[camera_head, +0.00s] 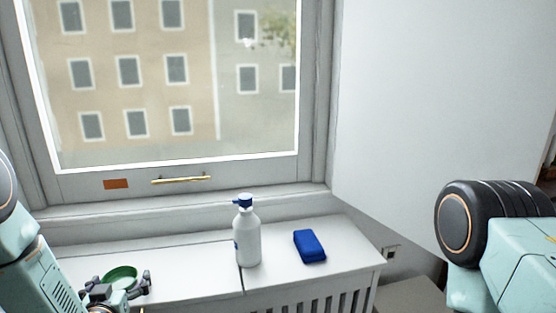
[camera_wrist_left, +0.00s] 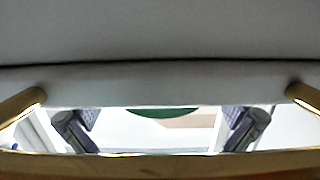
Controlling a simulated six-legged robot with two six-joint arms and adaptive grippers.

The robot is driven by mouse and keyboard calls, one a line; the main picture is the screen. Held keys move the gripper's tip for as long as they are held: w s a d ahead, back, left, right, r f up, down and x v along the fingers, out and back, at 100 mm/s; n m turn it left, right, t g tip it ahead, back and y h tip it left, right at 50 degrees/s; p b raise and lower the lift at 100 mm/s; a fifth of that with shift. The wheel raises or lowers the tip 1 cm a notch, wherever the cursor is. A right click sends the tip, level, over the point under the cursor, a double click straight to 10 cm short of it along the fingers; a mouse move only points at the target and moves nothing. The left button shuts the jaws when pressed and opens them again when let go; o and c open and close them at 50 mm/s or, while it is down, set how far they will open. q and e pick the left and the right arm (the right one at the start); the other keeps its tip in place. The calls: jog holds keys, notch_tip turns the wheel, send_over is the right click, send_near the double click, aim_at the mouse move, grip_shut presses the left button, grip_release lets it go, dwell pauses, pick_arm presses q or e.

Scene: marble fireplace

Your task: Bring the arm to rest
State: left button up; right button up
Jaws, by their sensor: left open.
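My left gripper (camera_head: 118,290) is low at the left of the head view, over the white sill. Its two fingers are spread and nothing shows held between them. They also show apart in the left wrist view (camera_wrist_left: 160,130). A green round dish (camera_head: 120,272) is on the sill just behind the gripper, partly hidden by it. Its green edge shows between the fingers in the left wrist view (camera_wrist_left: 163,112). I cannot tell whether the fingers touch it. My right arm enters at the right, but its gripper is out of view.
A white bottle with a blue top (camera_head: 246,235) stands upright on the sill (camera_head: 195,265), right of the gripper. A blue block (camera_head: 309,246) lies right of it. The window with a gold handle (camera_head: 181,180) is behind. Bare sill lies between gripper and bottle.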

pick_arm(q)
jog(key=shift+r, duration=0.75)
jog(key=shift+s+r, duration=0.15)
jog(key=shift+r, duration=0.2)
jog(key=shift+f, duration=0.2)
